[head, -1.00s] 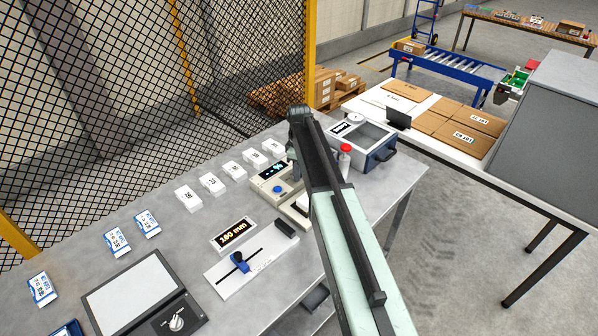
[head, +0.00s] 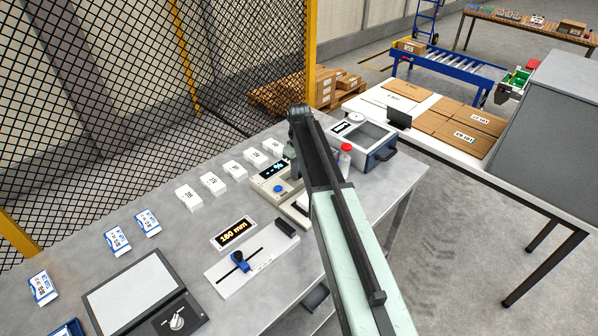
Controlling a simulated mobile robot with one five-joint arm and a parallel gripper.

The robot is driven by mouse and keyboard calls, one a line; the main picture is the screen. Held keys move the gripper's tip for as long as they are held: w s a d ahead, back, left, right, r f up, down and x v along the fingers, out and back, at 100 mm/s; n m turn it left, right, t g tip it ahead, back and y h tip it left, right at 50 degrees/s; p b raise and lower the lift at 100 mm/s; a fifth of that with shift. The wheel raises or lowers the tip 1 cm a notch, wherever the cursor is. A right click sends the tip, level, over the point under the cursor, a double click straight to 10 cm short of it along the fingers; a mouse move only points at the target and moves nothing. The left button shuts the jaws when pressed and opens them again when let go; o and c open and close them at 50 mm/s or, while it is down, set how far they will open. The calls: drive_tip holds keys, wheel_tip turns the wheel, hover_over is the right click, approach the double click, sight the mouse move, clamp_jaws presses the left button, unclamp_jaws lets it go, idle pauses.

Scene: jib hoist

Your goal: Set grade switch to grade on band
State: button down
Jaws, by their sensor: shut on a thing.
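My arm reaches up from the lower right, and its front part bends down over the bench. My gripper (head: 292,163) is at the back right edge of a beige unit (head: 284,199) with a dark display and a blue button. It is mostly hidden by my arm, and so is the thing it is shut on. A dark panel (head: 155,325) with a rotary knob (head: 177,321) and a pale plate is at the lower left, well apart from my gripper. Its labels are too small to read. I cannot tell which control is the grade switch.
Several white blocks (head: 212,184) line the back, and several blue-white packets (head: 117,241) lie left. A red-capped bottle (head: 345,160) and a grey box (head: 362,140) are close right of my arm.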

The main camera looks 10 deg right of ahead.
drive_tip(key=shift+w, duration=0.1)
drive_tip(key=c, duration=1.2)
unclamp_jaws()
wheel_tip(320, 180, up, 8)
drive_tip(key=p, duration=0.8)
drive_tip(key=shift+f, duration=0.1)
